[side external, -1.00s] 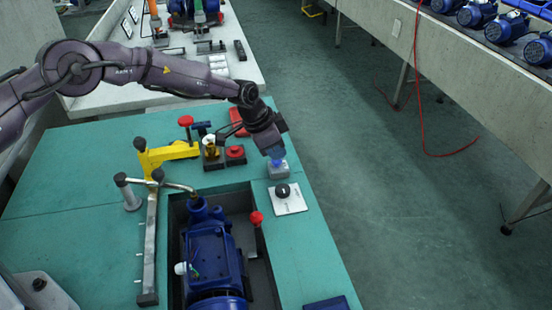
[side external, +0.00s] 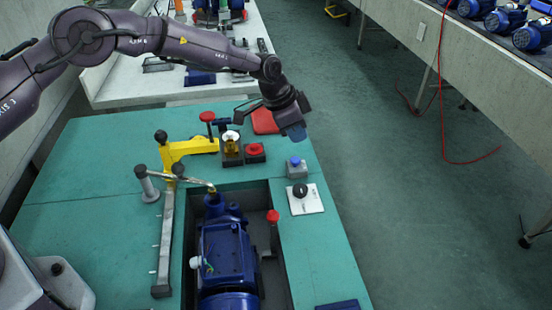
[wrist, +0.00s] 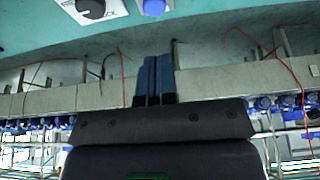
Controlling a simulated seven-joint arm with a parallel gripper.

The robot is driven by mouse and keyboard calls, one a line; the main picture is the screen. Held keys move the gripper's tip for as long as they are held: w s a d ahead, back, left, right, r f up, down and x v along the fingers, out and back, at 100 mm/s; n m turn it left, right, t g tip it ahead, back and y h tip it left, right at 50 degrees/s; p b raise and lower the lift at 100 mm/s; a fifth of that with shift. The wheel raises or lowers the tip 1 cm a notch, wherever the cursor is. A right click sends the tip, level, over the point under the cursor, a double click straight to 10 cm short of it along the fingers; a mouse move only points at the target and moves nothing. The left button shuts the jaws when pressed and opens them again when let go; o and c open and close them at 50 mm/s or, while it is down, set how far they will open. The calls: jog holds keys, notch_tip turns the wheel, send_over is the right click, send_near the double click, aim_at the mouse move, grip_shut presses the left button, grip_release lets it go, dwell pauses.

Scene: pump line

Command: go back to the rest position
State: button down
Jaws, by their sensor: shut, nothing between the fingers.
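My gripper (side external: 296,134) is in the air above the right edge of the green bench top (side external: 92,158), with clear space below it. Its blue fingers are together and hold nothing; they also show in the wrist view (wrist: 154,80). A grey box with a blue button (side external: 296,167) stands on the bench below the gripper, apart from it. The blue button also shows at the top of the wrist view (wrist: 154,7).
A black knob on a white plate (side external: 305,198) is in front of the button box. A blue pump (side external: 226,255) sits in a recess. A yellow clamp (side external: 185,150), a red button (side external: 255,150) and a red-topped lever (side external: 272,217) stand nearby. Open floor lies to the right.

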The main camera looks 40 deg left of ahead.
jog(key=s+a+r+n+y, duration=0.1)
jog(key=s+a+r+n, duration=0.2)
jog(key=s, duration=1)
jog(key=s+a+r+n+t+y, duration=0.1)
jog(key=s+a+r+n, duration=0.2)
jog(key=s+a+r, duration=0.4)
jog(key=s+a+r+n+t+y, duration=0.1)
jog(key=s+a+r+n, duration=0.2)
jog(key=s+r, duration=1.2)
jog(key=shift+s+a, duration=1.5)
jog(key=shift+s, duration=0.8)
